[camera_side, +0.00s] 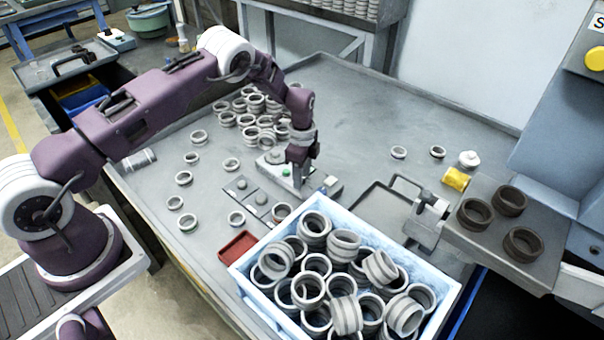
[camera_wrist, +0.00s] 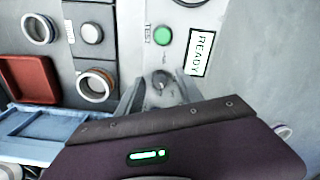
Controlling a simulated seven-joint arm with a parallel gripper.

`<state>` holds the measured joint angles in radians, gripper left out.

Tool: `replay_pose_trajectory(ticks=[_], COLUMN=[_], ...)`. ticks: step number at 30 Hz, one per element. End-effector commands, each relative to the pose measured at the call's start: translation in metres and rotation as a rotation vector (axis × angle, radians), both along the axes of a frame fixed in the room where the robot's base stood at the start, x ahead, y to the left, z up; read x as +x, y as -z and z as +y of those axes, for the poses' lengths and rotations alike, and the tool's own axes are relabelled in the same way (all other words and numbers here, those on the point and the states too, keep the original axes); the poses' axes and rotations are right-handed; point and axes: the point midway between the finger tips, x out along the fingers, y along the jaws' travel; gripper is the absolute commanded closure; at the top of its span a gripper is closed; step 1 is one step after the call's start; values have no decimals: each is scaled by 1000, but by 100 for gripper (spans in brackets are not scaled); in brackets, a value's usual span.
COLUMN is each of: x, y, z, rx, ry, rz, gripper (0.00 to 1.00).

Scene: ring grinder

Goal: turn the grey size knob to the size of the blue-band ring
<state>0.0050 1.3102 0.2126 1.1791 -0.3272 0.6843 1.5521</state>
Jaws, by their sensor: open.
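The grey size knob (camera_wrist: 161,82) is on a grey panel in the wrist view, below a green button (camera_wrist: 162,35). My gripper (camera_wrist: 160,92) is open, with one finger on each side of the knob. I cannot tell whether the fingers touch it. In the side view my gripper (camera_side: 299,180) points down at the small control box, and the knob is hidden there. A small ring (camera_side: 399,153) at the back right of the bench shows a bluish band, but it is too small to be sure.
A READY label (camera_wrist: 201,53) is beside the green button. A red tray (camera_side: 238,247) and a pale blue crate (camera_side: 254,283) full of rings stand in front. Loose rings (camera_side: 183,178) lie to the left. Dark rings (camera_side: 523,243) sit on the machine's shelf.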

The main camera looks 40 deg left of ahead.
Motion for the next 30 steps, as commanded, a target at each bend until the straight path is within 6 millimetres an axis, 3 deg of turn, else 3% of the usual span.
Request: replay_pose_trajectory(ticks=[5, 9, 12, 23, 30], x=[0, 0, 0, 0, 0], y=[0, 0, -1, -1, -1], z=[0, 0, 0, 0, 0], rx=[0, 0, -1, -1, -1], ry=[0, -1, -1, -43, -196], rz=[0, 0, 0, 0, 0], gripper=[59, 86, 100, 100, 100])
